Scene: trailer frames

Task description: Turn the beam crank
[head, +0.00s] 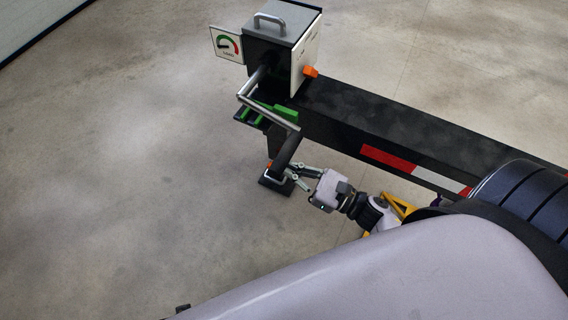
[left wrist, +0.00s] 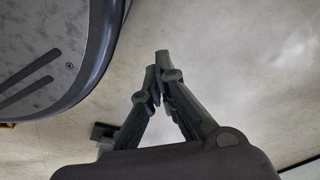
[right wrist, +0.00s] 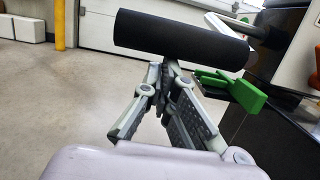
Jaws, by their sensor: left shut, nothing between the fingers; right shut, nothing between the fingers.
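The beam crank has a silver bent arm (head: 268,113) that comes out of the grey-topped box (head: 285,22) at the beam's end. My left gripper (left wrist: 158,65) is shut and empty, away from the crank.
The black beam (head: 350,115) with a red and white strip runs right from the box. A gauge sign (head: 228,44) and orange knob (head: 311,71) flank the box. Green blocks (head: 285,111) sit beneath the crank arm. Concrete floor left of the crank is clear.

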